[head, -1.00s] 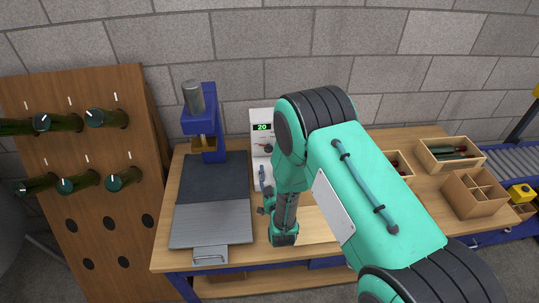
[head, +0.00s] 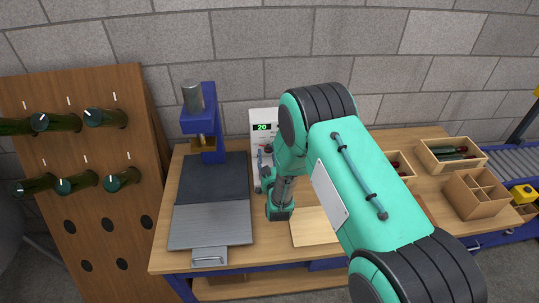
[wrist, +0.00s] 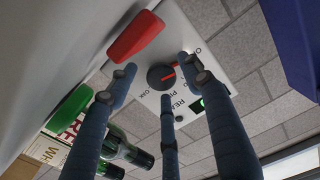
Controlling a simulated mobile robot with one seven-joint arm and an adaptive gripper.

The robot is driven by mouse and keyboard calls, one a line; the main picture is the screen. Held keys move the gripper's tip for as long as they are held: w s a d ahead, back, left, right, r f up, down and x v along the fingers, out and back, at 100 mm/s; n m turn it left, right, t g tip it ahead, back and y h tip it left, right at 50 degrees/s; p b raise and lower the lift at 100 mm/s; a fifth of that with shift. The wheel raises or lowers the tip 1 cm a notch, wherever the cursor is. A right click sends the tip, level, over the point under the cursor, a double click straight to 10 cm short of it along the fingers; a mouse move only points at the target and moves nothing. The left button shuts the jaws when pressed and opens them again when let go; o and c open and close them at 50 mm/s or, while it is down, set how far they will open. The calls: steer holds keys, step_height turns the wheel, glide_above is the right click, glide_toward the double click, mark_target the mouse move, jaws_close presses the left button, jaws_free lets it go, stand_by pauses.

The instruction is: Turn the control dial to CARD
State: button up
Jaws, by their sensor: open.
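The control box (head: 263,116) is white, stands at the back of the bench and shows a green 20. In the wrist view its dial (wrist: 157,78) is dark and round with a red pointer mark aimed to the right. In the head view my gripper (head: 264,168) is in front of the box, partly hidden by my arm.
A blue press (head: 209,130) stands left of the box. Wooden crates (head: 450,153) stand on the bench's right. A bottle rack (head: 85,155) is at left.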

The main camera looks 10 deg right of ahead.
steer(key=c, duration=1.1)
steer(key=shift+s+f+m+b, duration=0.1)
steer(key=shift+f+m+b, duration=0.15)
steer(key=shift+m+b, duration=0.4)
steer(key=shift+f+m+b, duration=0.1)
steer(key=shift+m+b, duration=1.25)
steer(key=shift+m, duration=0.4)
steer(key=shift+a+m, duration=0.1)
steer(key=shift+m, duration=2.4)
